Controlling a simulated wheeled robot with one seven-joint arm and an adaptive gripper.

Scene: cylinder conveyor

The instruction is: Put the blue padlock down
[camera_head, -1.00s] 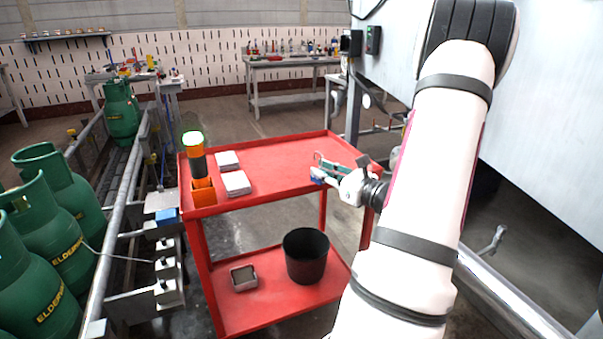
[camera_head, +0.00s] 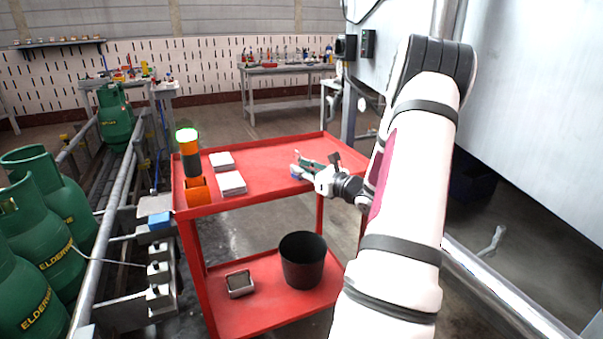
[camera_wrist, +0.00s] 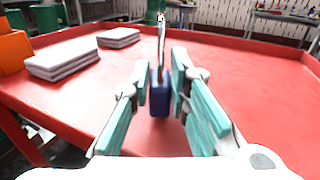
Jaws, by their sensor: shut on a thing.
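The blue padlock (camera_wrist: 160,97) is between the teal fingers of my gripper (camera_wrist: 161,80) in the wrist view, its shackle pointing up and away. In the head view my gripper (camera_head: 306,166) is over the right part of the red cart's top shelf (camera_head: 262,160), with the blue padlock (camera_head: 296,176) at its tip. The fingers are shut on the padlock. Whether the padlock touches the shelf I cannot tell.
Stacked white pads (camera_head: 232,183) and an orange holder with a lit beacon (camera_head: 197,191) are on the shelf's left side. A black bin (camera_head: 303,262) stands on the lower shelf. Green gas cylinders (camera_head: 45,215) stand at left. The shelf's middle is clear.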

